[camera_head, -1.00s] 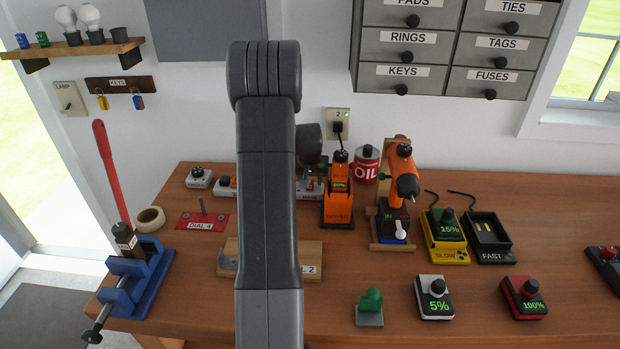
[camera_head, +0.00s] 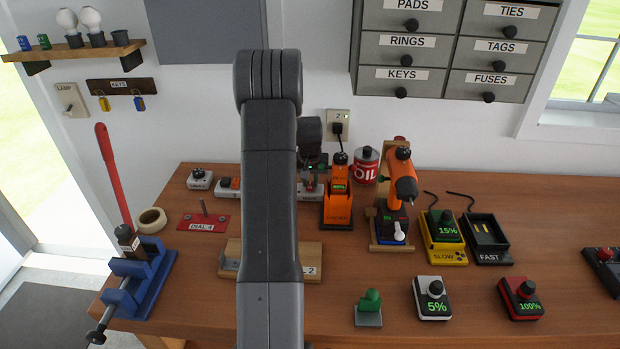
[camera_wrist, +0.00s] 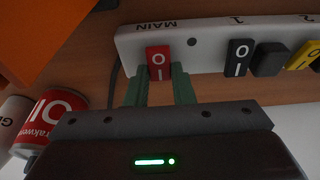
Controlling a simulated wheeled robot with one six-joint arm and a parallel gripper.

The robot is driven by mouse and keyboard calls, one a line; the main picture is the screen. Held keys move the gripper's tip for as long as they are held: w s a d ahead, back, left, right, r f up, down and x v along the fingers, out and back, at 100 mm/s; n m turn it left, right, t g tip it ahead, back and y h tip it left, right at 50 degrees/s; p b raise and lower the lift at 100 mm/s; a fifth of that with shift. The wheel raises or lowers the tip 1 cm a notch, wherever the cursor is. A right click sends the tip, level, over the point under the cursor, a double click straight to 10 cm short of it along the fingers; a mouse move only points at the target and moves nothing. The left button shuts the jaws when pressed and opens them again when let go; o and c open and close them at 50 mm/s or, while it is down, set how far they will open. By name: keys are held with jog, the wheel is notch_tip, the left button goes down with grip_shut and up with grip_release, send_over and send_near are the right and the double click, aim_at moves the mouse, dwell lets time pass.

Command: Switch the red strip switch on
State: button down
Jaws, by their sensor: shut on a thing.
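The red strip switch (camera_wrist: 158,62) is a rocker marked O and I on the white power strip (camera_wrist: 200,42), beside the upside-down word MAIN in the wrist view. My gripper (camera_wrist: 159,88) has its two green fingers close together at the switch's near edge, one toward each side. It is shut on the red switch. In the head view the strip (camera_head: 309,196) stands at the back of the bench, partly hidden behind my arm. My gripper (camera_head: 312,178) reaches down to it there. I cannot tell the rocker's tilt.
Other strip switches, black (camera_wrist: 238,57) and yellow (camera_wrist: 304,54), lie to the right in the wrist view. The orange charger unit (camera_head: 338,205), oil can (camera_head: 366,165) and orange drill (camera_head: 402,180) stand close by.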

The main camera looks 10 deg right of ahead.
aim_at(310, 182)
jog(key=shift+w+d+f+g+y, duration=0.1)
jog(key=shift+w+g+y, duration=0.15)
jog(key=shift+g, duration=0.45)
jog(key=shift+w+d+g+y, duration=0.1)
jog(key=shift+g+y, duration=0.15)
jog(key=shift+g, duration=0.45)
jog(key=shift+a, duration=0.1)
jog(key=c, duration=1.2)
grip_release()
jog(key=shift+c, duration=0.2)
notch_tip(310, 182, up, 14)
jog(key=b, duration=0.2)
jog(key=shift+w+b, duration=0.25)
jog(key=shift+b, duration=0.05)
jog(key=shift+f, duration=0.1)
